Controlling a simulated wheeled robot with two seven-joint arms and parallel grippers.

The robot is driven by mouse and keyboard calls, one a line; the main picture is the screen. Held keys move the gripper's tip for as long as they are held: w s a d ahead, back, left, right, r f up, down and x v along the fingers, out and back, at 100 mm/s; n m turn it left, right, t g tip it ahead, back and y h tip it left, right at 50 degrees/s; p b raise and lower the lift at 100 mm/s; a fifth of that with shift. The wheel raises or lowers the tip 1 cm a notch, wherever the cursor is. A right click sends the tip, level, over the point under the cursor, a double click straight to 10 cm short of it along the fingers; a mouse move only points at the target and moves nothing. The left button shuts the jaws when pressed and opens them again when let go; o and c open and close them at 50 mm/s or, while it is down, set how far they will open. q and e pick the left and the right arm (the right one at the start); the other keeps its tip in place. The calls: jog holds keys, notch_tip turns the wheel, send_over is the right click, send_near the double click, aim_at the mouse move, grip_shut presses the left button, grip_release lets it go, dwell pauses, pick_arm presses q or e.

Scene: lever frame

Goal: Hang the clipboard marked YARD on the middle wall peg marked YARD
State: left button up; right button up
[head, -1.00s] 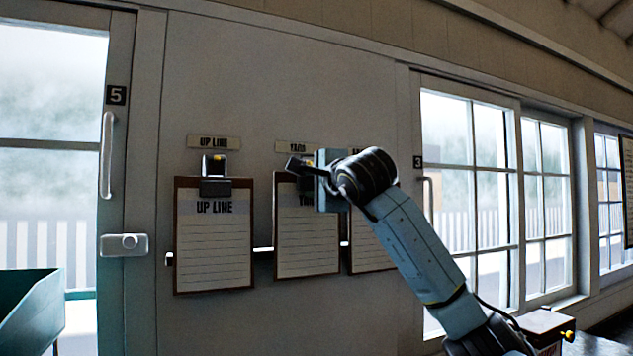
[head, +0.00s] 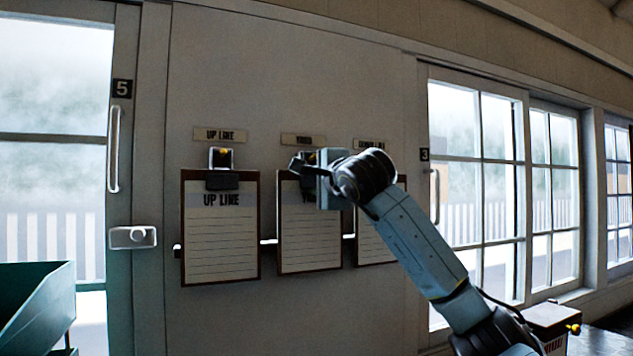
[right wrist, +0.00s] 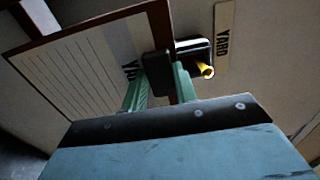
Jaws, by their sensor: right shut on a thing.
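The clipboard marked YARD (head: 310,240) hangs upright in front of the wall, between two other clipboards. My right gripper (head: 308,170) is shut on its black clip, which shows between the green fingers in the right wrist view (right wrist: 157,74). The middle wall peg (right wrist: 206,71) has a yellow tip and a dark mount, just above the clip. The YARD label (head: 303,140) is above it and also shows in the right wrist view (right wrist: 224,40). I cannot tell whether the clip touches the peg. My gripper hides most of the peg in the head view. My left gripper is not in view.
The UP LINE clipboard (head: 221,240) hangs on the left peg. A third clipboard (head: 375,240) hangs at the right, partly behind my right arm. A pale rail (head: 268,242) runs behind the boards. A teal bin (head: 35,305) stands at lower left.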

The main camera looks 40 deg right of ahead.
jog(key=o, duration=1.5)
jog(key=shift+s+r, duration=0.1)
jog(key=shift+r, duration=0.1)
jog(key=shift+s, duration=0.1)
